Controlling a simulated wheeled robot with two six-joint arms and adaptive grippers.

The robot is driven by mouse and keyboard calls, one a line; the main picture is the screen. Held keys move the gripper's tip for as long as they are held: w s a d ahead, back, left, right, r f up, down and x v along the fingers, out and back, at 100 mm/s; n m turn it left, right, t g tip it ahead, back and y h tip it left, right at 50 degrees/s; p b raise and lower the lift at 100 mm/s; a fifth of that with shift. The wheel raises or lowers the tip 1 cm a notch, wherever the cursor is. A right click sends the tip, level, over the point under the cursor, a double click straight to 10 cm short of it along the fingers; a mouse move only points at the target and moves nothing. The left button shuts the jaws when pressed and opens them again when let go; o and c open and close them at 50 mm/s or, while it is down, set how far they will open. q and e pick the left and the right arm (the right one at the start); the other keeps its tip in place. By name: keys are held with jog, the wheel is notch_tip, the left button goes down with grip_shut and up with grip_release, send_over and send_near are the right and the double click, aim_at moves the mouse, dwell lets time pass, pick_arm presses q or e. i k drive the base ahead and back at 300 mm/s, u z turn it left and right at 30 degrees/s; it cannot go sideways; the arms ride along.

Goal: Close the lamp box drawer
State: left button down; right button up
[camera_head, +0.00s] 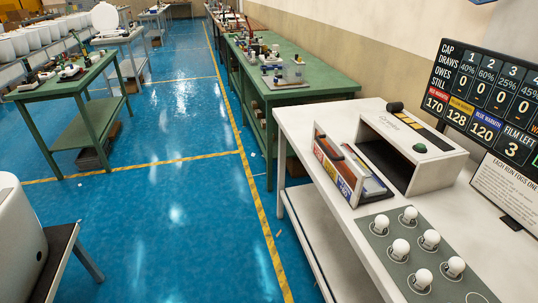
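The lamp box (437,167) is a white box with a green button on top, standing on the white table at the right. Its side facing left has a dark opening (388,166). Just left of the opening is a low white open-topped unit (347,185) with red, yellow and blue labels on its outer face and coloured strips inside. It looks like a pulled-out drawer or a separate film rack; I cannot tell whether it joins the box. Neither of my grippers shows.
Several white bulbs stand on a grey mat (396,252) in front of the box. A black display board (490,95) and a white instruction card (508,190) are at the right. Green workbenches (315,84) stand farther back. The blue floor (170,215) left of the white table (300,125) is clear.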

aim_at(359, 184)
jog(key=u, duration=0.45)
jog(key=i, duration=1.05)
jog(key=z, duration=0.95)
